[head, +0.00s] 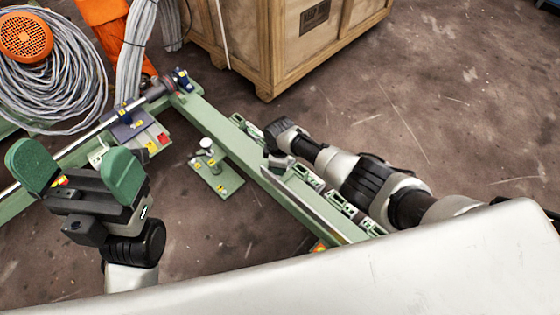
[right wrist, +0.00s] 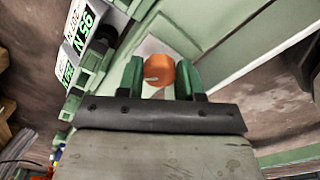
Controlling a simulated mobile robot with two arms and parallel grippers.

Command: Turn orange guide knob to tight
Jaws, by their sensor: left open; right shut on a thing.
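The orange guide knob (right wrist: 158,74) shows in the right wrist view, between the two green fingers of my right gripper (right wrist: 159,78). The right gripper is shut on the knob. A light pointer mark shows on the knob's face. In the head view the right gripper (head: 280,155) is at the green beam, and its own wrist hides the knob there. My left gripper (head: 82,170) is open and empty in the head view, with its green pads wide apart, above the left part of the green frame.
The green beam (head: 225,133) runs from upper left to lower right. Labelled green blocks (right wrist: 92,62) stand beside the knob. A small green plate with a post (head: 215,178) lies left of the beam. A wooden crate (head: 255,50) and coiled cable (head: 85,85) are behind.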

